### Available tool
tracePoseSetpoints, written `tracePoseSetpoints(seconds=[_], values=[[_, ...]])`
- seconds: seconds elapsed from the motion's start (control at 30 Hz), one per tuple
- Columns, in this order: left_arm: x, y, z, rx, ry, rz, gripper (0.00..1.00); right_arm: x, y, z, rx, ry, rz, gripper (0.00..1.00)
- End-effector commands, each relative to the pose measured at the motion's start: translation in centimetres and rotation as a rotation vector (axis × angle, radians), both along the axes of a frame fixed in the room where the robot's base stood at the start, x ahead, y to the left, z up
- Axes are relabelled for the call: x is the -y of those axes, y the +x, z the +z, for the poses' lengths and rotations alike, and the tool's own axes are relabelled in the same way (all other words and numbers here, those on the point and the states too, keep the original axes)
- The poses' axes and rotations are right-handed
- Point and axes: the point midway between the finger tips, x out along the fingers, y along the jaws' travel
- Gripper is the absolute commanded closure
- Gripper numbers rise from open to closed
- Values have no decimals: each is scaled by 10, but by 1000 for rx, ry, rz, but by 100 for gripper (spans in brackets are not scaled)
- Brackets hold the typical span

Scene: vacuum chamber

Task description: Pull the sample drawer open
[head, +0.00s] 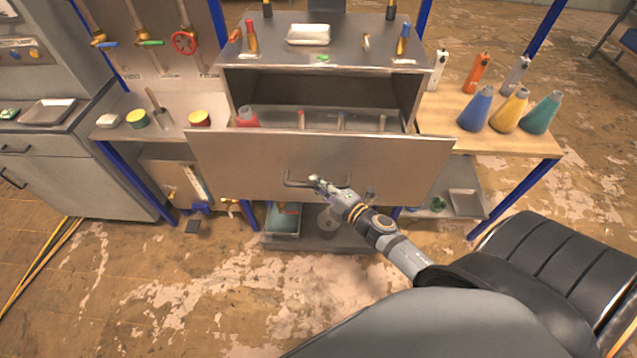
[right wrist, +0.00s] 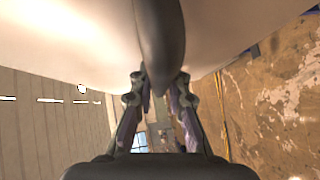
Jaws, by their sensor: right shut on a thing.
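The sample drawer (head: 400,160) is a wide metal drawer in the middle of the workbench in the head view. It stands pulled out from its cabinet, and items show inside behind its front panel. Its dark bar handle (head: 297,183) sits at the middle of the front. My right gripper (head: 318,183) is at the handle and shut on it. In the right wrist view the gripper's fingers (right wrist: 160,82) close around the dark handle bar (right wrist: 158,40), with the pale drawer front behind. My left gripper is not in view.
Blue, yellow and green cone bottles (head: 511,110) stand on the wooden bench at the right. A white block (head: 308,35) and small tools lie on the cabinet top. A bin (head: 283,219) sits on the lower shelf. The floor in front is clear.

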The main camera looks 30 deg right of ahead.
Motion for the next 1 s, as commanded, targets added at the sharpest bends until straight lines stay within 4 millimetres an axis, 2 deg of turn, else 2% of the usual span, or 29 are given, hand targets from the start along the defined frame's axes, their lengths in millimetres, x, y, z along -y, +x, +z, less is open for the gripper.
tracePoseSetpoints(seconds=[0.23,0.27,0.43,0.77,1.0], values=[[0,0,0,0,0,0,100,0,0,-1,-2,0,-2,100],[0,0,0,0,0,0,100,0,0,-1,-2,0,-2,83],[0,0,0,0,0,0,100,0,0,-1,-1,1,-1,61],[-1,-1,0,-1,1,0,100,0,-1,0,-1,0,0,61],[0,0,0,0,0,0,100,5,-21,2,-2,1,1,61]])
